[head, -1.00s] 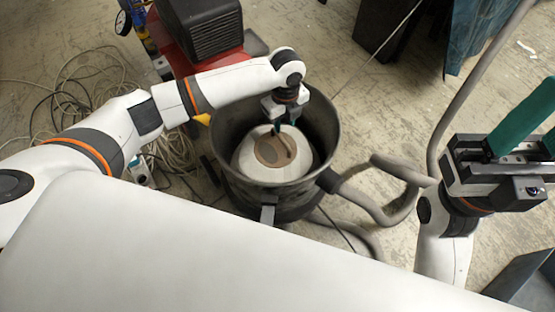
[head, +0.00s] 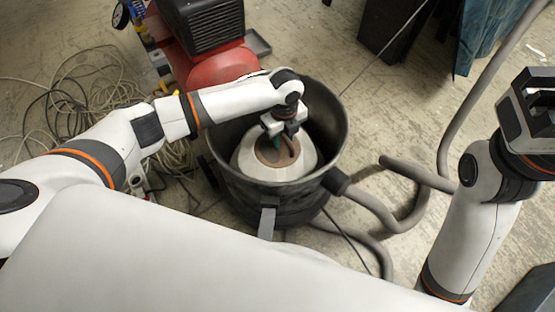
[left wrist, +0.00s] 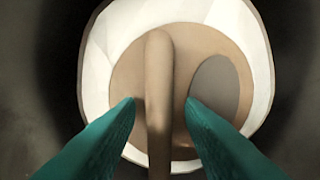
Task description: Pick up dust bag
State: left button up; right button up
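The dust bag (head: 249,162) is white with a round tan plate. It sits inside the open dark drum (head: 329,158). In the left wrist view, the dust bag (left wrist: 255,45) fills the middle, with an upright tan ridge (left wrist: 158,85) and a grey oval on its plate. My left gripper (head: 279,148) points down into the drum at the plate. Its teal fingers are apart, one on each side of the ridge, with gaps visible. My right gripper (head: 530,110) is at the right edge, away from the drum; its fingertips are not visible.
A grey hose (head: 375,205) runs from the drum's right side across the floor. A red machine with a black block (head: 202,25) stands behind the drum. Loose cables (head: 60,110) lie at the left. A dark box (head: 395,28) stands at the back.

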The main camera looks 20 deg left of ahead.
pick_arm(q)
grip_shut()
dwell(1.3)
jog(key=shift+r, duration=0.15)
